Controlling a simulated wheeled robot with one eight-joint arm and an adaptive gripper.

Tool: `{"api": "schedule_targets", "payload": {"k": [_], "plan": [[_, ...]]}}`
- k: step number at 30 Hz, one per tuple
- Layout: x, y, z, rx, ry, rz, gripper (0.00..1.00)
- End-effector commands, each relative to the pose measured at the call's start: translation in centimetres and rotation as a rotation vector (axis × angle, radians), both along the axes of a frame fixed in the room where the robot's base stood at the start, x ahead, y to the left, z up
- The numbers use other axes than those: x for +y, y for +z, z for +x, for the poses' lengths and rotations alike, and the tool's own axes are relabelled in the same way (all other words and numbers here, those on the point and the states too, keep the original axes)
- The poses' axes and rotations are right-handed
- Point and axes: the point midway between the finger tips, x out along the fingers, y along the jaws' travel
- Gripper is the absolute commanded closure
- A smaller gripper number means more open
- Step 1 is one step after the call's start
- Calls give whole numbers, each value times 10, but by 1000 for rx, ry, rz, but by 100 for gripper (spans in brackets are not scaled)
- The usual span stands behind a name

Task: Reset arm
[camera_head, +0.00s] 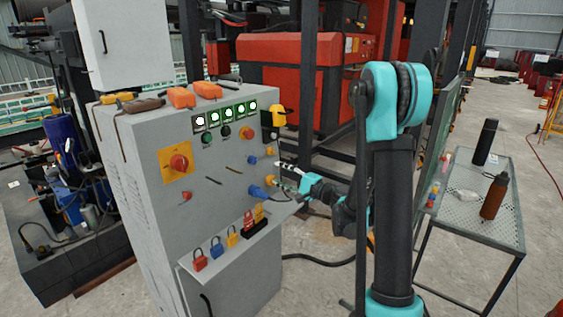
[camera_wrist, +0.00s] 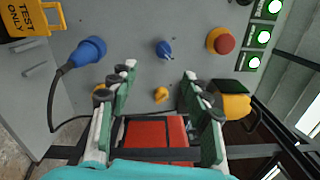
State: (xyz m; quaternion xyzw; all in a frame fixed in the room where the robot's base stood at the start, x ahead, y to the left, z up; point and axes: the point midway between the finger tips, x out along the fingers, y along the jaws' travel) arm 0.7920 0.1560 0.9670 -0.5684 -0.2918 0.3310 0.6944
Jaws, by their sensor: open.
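My gripper (camera_head: 284,175) is in front of the right part of the grey control cabinet (camera_head: 205,145) in the head view. In the wrist view my gripper (camera_wrist: 158,85) has its two fingers spread apart. Parts of the cabinet's right edge are hidden by the gripper.
A blue plug (camera_wrist: 90,50) with a cable sits left of the fingers. A red button (camera_wrist: 221,40) and a yellow padlock-like object (camera_wrist: 235,106) are right. Padlocks (camera_head: 232,236) sit on the cabinet's ledge. A metal table (camera_head: 465,190) with bottles stands right of my arm.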

Motion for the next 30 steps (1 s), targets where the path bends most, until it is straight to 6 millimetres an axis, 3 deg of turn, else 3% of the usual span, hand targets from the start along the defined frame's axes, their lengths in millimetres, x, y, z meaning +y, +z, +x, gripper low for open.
{"api": "schedule_targets", "payload": {"k": [7, 14, 20, 24, 30], "plan": [[0, -18, -55, -19, 57, -326, 51], [-27, -55, -123, -21, 133, -715, 51], [-72, -90, -186, 2, 205, -1048, 51], [-113, -111, -230, 31, 255, -1278, 51], [-168, -131, -280, 81, 315, -1541, 51]]}}
